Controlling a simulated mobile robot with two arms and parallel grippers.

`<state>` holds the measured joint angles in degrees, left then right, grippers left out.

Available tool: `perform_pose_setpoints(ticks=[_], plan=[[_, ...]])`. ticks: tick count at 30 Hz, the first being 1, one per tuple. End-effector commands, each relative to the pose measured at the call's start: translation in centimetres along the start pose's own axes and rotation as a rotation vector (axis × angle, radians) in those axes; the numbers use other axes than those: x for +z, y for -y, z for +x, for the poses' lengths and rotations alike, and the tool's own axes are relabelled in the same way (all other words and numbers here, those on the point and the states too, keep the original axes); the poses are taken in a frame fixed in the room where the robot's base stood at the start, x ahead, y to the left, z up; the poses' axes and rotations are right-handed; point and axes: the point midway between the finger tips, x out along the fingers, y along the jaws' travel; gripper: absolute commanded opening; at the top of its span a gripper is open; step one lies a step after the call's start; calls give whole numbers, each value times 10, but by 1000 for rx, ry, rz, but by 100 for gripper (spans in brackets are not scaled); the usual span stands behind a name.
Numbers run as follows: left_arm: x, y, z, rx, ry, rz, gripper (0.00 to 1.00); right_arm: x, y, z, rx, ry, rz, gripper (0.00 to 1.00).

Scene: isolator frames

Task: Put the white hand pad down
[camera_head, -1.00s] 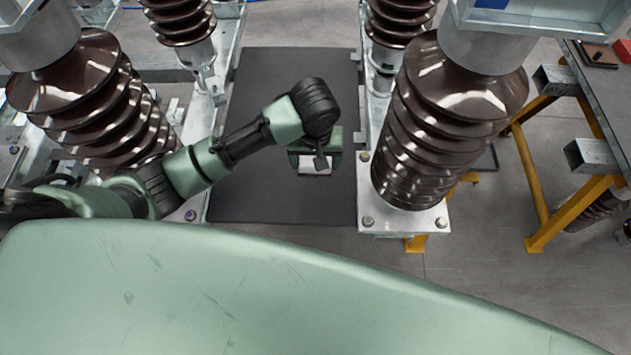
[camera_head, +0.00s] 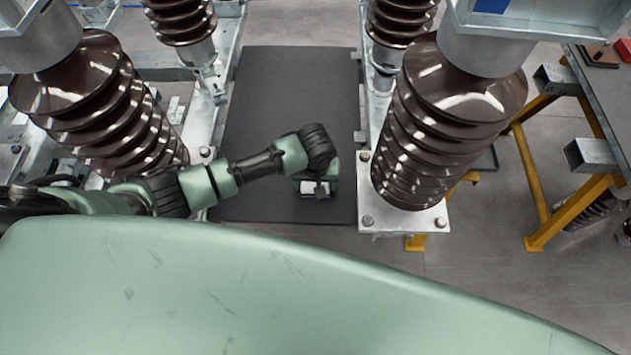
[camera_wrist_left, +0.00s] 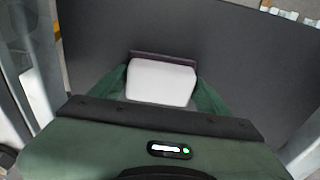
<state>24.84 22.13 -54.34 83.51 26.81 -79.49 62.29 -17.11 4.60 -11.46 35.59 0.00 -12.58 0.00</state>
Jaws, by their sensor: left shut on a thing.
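The white hand pad (camera_wrist_left: 161,82) is between the fingers of my left gripper (camera_wrist_left: 163,85) in the left wrist view, with a dark strip along its far edge. In the head view a small white part of the pad (camera_head: 308,188) shows under the left gripper (camera_head: 316,189), low over the near part of the dark mat (camera_head: 262,205). The gripper is shut on the pad. I cannot tell whether the pad touches the mat. My right gripper is not in view.
Brown ribbed insulators stand on both sides of the mat, one at left (camera_head: 95,100) and one at right (camera_head: 440,120). A yellow-framed bench (camera_head: 545,190) is at the right. The mat beyond the gripper is clear.

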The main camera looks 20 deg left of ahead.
Motion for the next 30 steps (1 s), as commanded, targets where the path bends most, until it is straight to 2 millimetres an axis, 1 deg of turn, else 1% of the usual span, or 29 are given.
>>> perform_pose_setpoints(ticks=[5, 6, 7, 8, 17, 20, 23, 30], plan=[[0, 0, 4, 0, 1, -1, 44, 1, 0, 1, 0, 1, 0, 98], [0, 0, 3, 0, 0, -1, 88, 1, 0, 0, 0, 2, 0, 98], [0, 0, 3, 0, 0, -1, 96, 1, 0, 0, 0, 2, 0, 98], [0, 0, 3, 0, 0, -1, 98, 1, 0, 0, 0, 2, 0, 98], [0, 0, 2, 0, 0, 0, 98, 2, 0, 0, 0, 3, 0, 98], [-1, -1, -5, 2, -2, 1, 98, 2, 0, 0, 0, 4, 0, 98], [-1, -1, -19, 4, -2, 1, 98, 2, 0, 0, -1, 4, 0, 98], [-1, -1, -71, 5, -2, 0, 98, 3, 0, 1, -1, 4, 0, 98]])
